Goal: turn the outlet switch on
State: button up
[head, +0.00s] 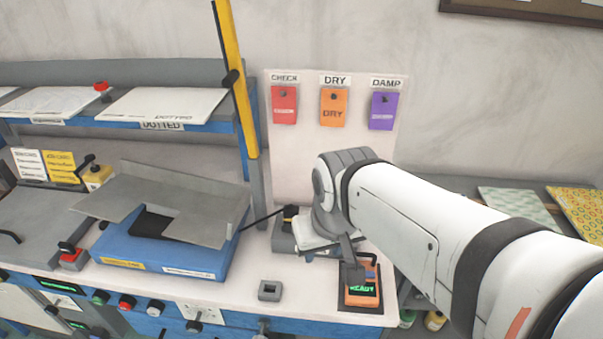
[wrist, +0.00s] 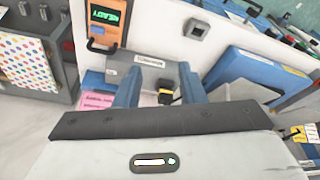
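No part is labelled as an outlet switch, so I cannot tell for sure which one it is. A grey box with a black-and-yellow knob (head: 290,215) stands on the bench beside my gripper. In the wrist view the grey box (wrist: 150,66) has a white label, and its knob (wrist: 166,97) shows between my fingers. My gripper (wrist: 159,76) is open, its two blue-grey fingers apart and pointing down over the box; I cannot tell whether they touch it. In the head view my arm partly hides the box. A white plate with a dark knob (head: 196,314) is on the bench front.
An orange device reading READY (head: 362,288) stands right of the grey box. A small grey square socket (head: 269,290) lies on the bench. A blue machine with grey plates (head: 165,240) is at left. Red, orange and purple tags (head: 333,107) hang on the back panel.

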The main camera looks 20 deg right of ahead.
jog(key=shift+o, duration=0.2)
jog(key=shift+s, duration=0.1)
jog(key=shift+o, duration=0.8)
jog(key=o, duration=0.3)
jog(key=w+d+n+b, duration=0.1)
jog(key=w+n+b, duration=0.1)
jog(key=w, duration=0.1)
jog(key=w+d+f+n+g+b, duration=0.1)
jog(key=w+d+n, duration=0.1)
jog(key=w+n, duration=0.1)
jog(key=w+d+f+n+g+b, duration=0.1)
jog(key=w+d+n+b, duration=0.1)
jog(key=w, duration=0.3)
jog(key=shift+w+d+f+b, duration=0.25)
jog(key=shift+b, duration=0.1)
jog(key=w+d+f+n+b, duration=0.1)
jog(key=w+n, duration=0.1)
jog(key=w+d+f+n+b, duration=0.1)
jog(key=w+d+n, duration=0.1)
jog(key=w, duration=0.1)
jog(key=w+d+f+n+g, duration=0.1)
jog(key=w+d+n, duration=0.1)
jog(key=shift+w+f+b, duration=0.25)
jog(key=shift+b, duration=0.15)
notch_tip(320, 180, down, 8)
jog(key=shift+r, duration=0.2)
jog(key=shift+r, duration=0.1)
jog(key=c, duration=1)
